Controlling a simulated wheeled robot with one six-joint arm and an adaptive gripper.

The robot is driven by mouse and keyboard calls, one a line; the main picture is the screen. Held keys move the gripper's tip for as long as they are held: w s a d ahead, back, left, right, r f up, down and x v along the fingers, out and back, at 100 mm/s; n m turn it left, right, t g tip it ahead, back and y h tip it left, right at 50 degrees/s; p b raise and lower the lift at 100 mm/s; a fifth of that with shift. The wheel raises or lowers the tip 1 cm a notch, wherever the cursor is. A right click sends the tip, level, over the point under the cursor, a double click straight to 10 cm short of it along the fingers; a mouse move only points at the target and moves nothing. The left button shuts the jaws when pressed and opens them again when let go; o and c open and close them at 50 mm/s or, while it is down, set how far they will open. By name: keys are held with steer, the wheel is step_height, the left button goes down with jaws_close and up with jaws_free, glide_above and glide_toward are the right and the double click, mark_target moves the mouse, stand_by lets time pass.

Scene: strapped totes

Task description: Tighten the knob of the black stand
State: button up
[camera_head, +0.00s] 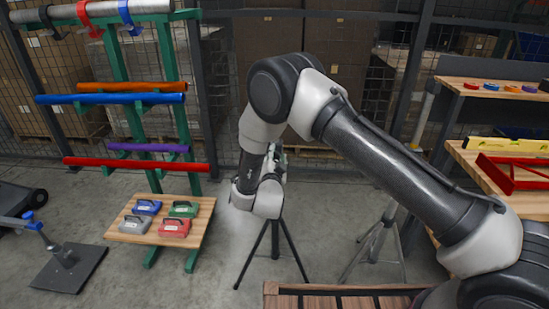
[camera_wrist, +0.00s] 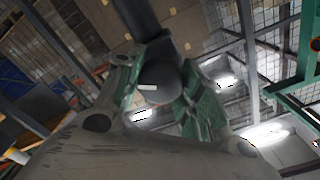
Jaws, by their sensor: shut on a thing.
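The black stand (camera_head: 275,239) is a tripod on the concrete floor, its legs spread below my wrist in the head view. My arm hides most of its upper part there. In the wrist view, a dark rounded knob (camera_wrist: 158,83) with a small white mark sits between the two green fingers of my gripper (camera_wrist: 163,85). The fingers are shut on the knob from both sides. A dark post (camera_wrist: 142,22) of the stand runs up behind the knob. How tight the knob is cannot be told.
A green rack (camera_head: 122,98) with coloured tubes stands at left, with several coloured handled blocks on a low wooden board (camera_head: 133,237). A grey tripod (camera_head: 377,238) stands right of the black one. A wooden bench (camera_head: 480,165) is at right. Clear floor lies left of the black tripod.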

steer(key=m, duration=0.5)
steer(key=shift+f, duration=0.1)
steer(key=m, duration=0.5)
steer(key=shift+d+f, duration=0.1)
steer(key=shift+m, duration=0.3)
steer(key=o, duration=1)
steer(key=s, duration=1.2)
steer(key=shift+a, duration=0.2)
